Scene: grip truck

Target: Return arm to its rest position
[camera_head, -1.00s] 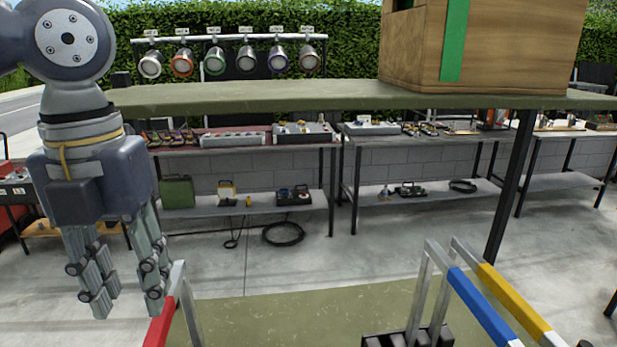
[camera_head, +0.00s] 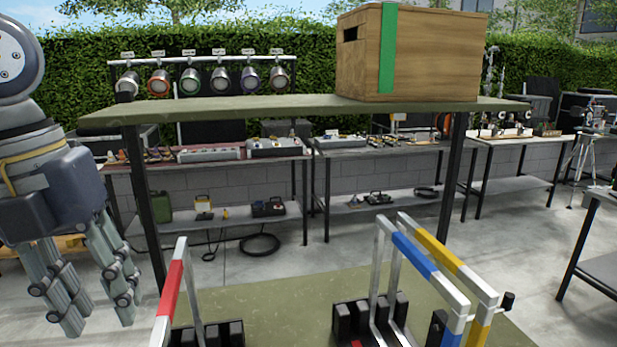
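My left gripper (camera_head: 97,312) hangs at the left edge, fingers pointing down and spread apart, with nothing between them. It is left of the red-banded metal handle (camera_head: 170,288) and apart from it. The blue-banded handle (camera_head: 413,254) and the yellow-banded handle (camera_head: 440,252) stand close together at the lower right. Black block bases sit at the feet of the handles. My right gripper is not in view.
The handles stand on a low green surface (camera_head: 275,300). Above and behind is a green shelf (camera_head: 250,103) on black posts, bearing a wooden crate (camera_head: 440,52) with a green stripe. Workbenches with tools and hanging lamps (camera_head: 220,78) stand farther back. Concrete floor shows between.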

